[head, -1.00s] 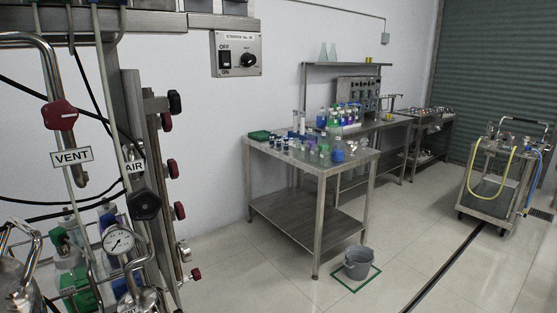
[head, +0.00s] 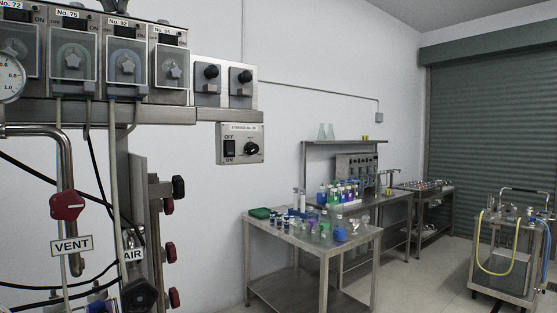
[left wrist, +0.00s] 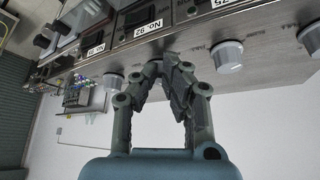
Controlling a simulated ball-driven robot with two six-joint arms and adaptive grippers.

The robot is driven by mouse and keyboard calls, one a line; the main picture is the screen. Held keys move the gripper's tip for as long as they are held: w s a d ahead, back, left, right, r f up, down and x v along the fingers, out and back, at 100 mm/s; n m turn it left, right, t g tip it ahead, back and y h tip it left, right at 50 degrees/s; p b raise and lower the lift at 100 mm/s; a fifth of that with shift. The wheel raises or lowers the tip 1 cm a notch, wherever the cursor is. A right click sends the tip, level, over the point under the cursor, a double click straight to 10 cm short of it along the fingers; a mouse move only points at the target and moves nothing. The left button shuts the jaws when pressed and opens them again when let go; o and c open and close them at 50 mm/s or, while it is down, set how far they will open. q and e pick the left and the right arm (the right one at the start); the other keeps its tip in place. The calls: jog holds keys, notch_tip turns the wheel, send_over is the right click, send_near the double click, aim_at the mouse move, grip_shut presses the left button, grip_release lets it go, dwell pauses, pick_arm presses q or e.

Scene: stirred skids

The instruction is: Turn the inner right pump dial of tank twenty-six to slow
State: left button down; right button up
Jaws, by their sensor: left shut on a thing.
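A row of pumps runs along the upper left of the head view, labelled No. 72, No. 75, No. 92 (head: 126,63) and No. 95 (head: 172,68). In the left wrist view, which is upside down, pale round dials stick out beside the labels; one (left wrist: 228,55) is by No. 75 and one (left wrist: 112,80) is by No. 95. My left gripper (left wrist: 163,66) is shut on the dial of No. 92 (left wrist: 155,48), the inner right one. Its fingers hide most of this dial, and its setting cannot be read. My right gripper is not in view.
A switch box (head: 240,143) hangs right of the pumps, below two black knobs. Pipes, a red valve handle (head: 67,205) and cables fill the lower left. A steel bench (head: 310,244) with bottles and a wheeled cart (head: 505,262) stand farther right.

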pick_arm(q)
jog(key=shift+d+f, duration=0.2)
jog(key=shift+d, duration=0.45)
jog(key=shift+w+d+f, duration=0.1)
jog(key=shift+w+d, duration=0.1)
jog(key=shift+w, duration=0.15)
jog(key=shift+s, duration=0.3)
